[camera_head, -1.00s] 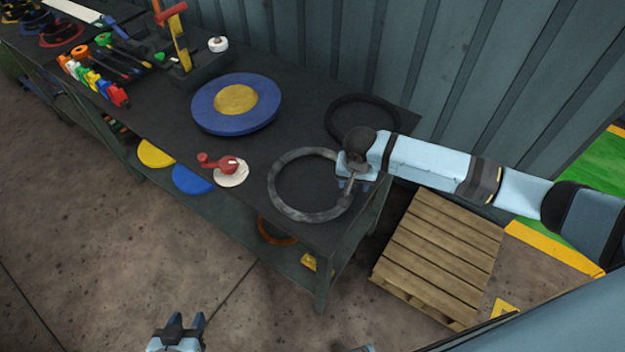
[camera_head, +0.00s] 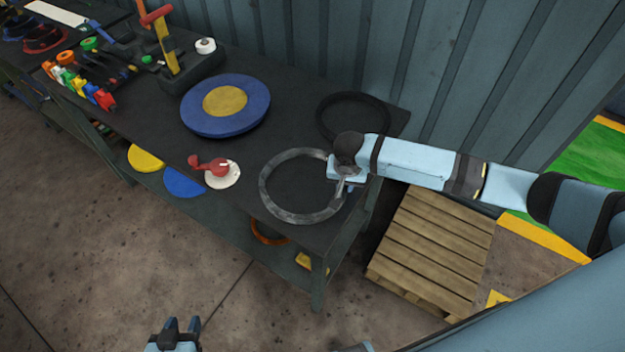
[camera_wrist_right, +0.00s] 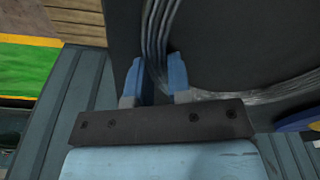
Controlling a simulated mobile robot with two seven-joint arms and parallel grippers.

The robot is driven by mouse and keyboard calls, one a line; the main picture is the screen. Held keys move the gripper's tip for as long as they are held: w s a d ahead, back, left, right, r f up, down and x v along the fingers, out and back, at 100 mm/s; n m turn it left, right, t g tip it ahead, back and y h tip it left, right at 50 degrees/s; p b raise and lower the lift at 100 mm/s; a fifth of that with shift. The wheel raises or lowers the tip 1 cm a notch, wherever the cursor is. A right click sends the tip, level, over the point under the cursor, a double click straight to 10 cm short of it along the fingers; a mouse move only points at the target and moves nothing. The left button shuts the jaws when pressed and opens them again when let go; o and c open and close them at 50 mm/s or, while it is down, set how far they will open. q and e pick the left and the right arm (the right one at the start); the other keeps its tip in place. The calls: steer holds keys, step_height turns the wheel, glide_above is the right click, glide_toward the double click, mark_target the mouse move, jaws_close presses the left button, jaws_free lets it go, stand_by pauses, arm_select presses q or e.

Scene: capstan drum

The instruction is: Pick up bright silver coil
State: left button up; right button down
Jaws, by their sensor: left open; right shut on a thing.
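The bright silver coil (camera_head: 274,205) is a grey ring at the right end of the dark workbench. My right gripper (camera_head: 343,184) is at the coil's right side. In the right wrist view the silver coil (camera_wrist_right: 158,30) passes between the blue fingers of my right gripper (camera_wrist_right: 162,80), which is shut on its strands. Whether the coil still touches the bench top is hard to tell. My left gripper (camera_head: 181,328) is open and empty at the bottom of the head view, over the floor and away from the bench.
A black coil (camera_head: 325,112) lies behind the silver one. A blue disc with a yellow centre (camera_head: 252,125), a red crank on a white base (camera_head: 222,177) and colourful tools stand further left. A wooden pallet (camera_head: 432,250) is right of the bench (camera_head: 235,225). A corrugated wall rises behind.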

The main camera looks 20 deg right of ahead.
steer(key=shift+r, duration=0.15)
step_height(320, 180, up, 20)
steer(key=shift+b, duration=0.35)
stand_by(0.4)
